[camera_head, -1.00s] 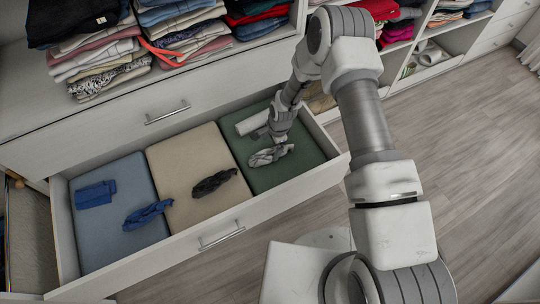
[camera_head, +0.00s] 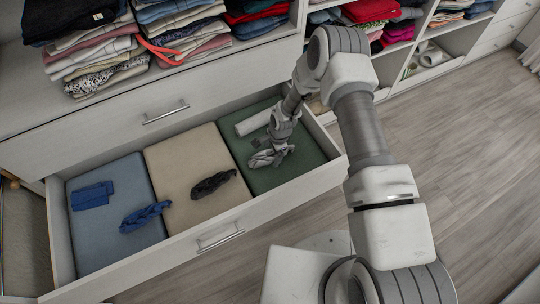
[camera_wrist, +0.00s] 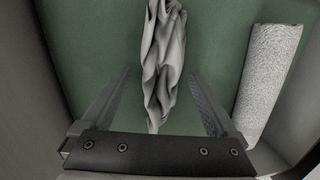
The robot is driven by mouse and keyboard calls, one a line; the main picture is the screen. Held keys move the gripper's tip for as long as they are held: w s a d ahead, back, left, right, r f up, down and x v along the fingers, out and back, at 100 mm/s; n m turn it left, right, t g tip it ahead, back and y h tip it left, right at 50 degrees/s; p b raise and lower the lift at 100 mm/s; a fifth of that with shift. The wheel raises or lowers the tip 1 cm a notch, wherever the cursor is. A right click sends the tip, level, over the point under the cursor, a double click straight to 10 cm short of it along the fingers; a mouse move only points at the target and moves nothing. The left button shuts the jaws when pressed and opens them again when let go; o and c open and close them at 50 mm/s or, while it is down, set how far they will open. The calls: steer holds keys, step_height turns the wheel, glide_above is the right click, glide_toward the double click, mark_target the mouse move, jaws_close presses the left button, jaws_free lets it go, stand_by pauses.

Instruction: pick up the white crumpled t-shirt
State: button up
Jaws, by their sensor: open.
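The white crumpled t-shirt (camera_head: 265,158) lies on the green section (camera_head: 305,160) of the open drawer, partly hidden by my gripper in the head view. In the wrist view the t-shirt (camera_wrist: 163,60) looks greyish-white and runs lengthwise, its lower end between the two fingers. My gripper (camera_wrist: 160,90) is open, with one finger on each side of the cloth and green surface showing between cloth and fingers. In the head view my gripper (camera_head: 283,150) is low over the t-shirt's right part. Whether the fingers touch the drawer floor cannot be told.
A white rolled cloth (camera_wrist: 268,80) lies to the right in the wrist view, near the drawer wall. A dark crumpled cloth (camera_head: 213,184) lies on the beige section. A blue crumpled cloth (camera_head: 145,216) and a folded blue cloth (camera_head: 92,195) lie on the blue-grey section. Shelves of folded clothes stand above.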

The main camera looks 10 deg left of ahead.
steer(key=shift+f, duration=0.15)
steer(key=shift+c, duration=0.3)
steer(key=c, duration=1.4)
